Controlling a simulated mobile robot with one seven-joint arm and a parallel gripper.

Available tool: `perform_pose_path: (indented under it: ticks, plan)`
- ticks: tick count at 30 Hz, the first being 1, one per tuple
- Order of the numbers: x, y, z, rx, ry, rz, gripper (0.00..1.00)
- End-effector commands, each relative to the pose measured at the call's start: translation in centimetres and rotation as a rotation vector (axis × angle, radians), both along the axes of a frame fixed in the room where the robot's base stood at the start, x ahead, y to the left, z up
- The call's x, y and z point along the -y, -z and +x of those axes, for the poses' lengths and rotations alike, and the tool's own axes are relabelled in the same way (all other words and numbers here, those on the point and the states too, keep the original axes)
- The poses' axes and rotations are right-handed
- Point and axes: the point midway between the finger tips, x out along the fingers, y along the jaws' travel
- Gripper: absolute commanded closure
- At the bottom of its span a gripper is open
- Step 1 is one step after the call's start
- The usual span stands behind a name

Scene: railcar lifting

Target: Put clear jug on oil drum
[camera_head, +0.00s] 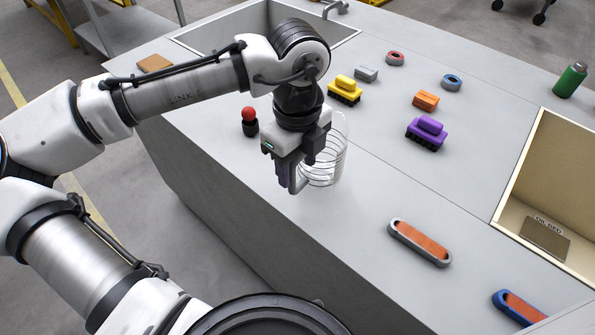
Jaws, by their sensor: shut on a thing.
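The clear jug (331,165) is see-through with ring lines around its body. It is upright over the grey counter, to the right of my gripper (291,187). My gripper points down and is shut on the jug's handle side. The gripper and wrist cover part of the jug's rim and left side. I cannot tell whether the jug's base touches the counter. I cannot make out an oil drum in this view.
A black stamp-like piece with a red knob (249,121) stands left of the gripper. A grey-orange oblong piece (420,242) lies front right. A sink (262,22) is at the back; a cream open box (512,178) is right.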

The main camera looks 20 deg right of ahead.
Motion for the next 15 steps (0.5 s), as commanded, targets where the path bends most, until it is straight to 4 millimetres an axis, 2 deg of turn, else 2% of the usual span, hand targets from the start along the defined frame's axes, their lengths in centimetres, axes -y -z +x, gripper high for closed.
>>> perform_pose_path:
  ticks: [3, 6, 15]
  plan:
    - [0.0, 1.9, 0.0, -0.002, 0.0, 0.003, 0.81]
    - [0.0, 2.8, 0.0, -0.001, 0.0, 0.002, 0.81]
    - [0.0, 3.0, 0.0, -0.001, 0.0, -0.001, 0.81]
